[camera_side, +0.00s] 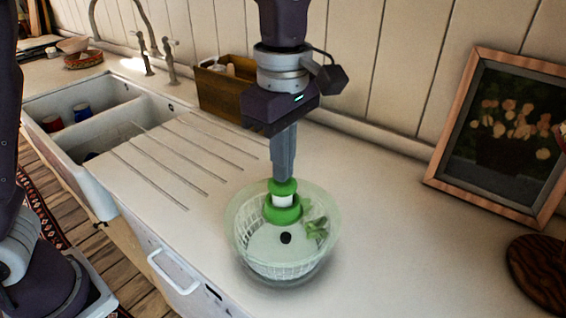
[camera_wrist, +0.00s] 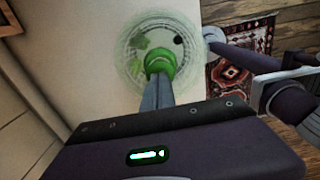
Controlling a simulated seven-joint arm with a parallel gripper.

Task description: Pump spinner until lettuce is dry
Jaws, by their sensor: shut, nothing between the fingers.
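The salad spinner (camera_side: 248,262) stands upright on the white counter, a clear bowl with a white basket inside and a lid. Its green pump knob (camera_side: 283,187) sits on a white stem above a green collar, so the stem shows between them. Green lettuce (camera_side: 317,228) shows through the right side of the bowl. My gripper (camera_side: 283,178) is shut, pointing straight down, with its fingertips at the top of the knob. In the wrist view my fingers (camera_wrist: 157,84) meet the green knob (camera_wrist: 160,62), and the spinner (camera_wrist: 128,40) lies beyond. The exact contact is hard to tell.
A double sink (camera_side: 75,115) with red and blue items is at the left. A wooden box (camera_side: 222,90) stands behind my gripper. A framed picture (camera_side: 500,130) leans at the right, and a round wooden board (camera_side: 542,272) lies at front right. The counter around the spinner is clear.

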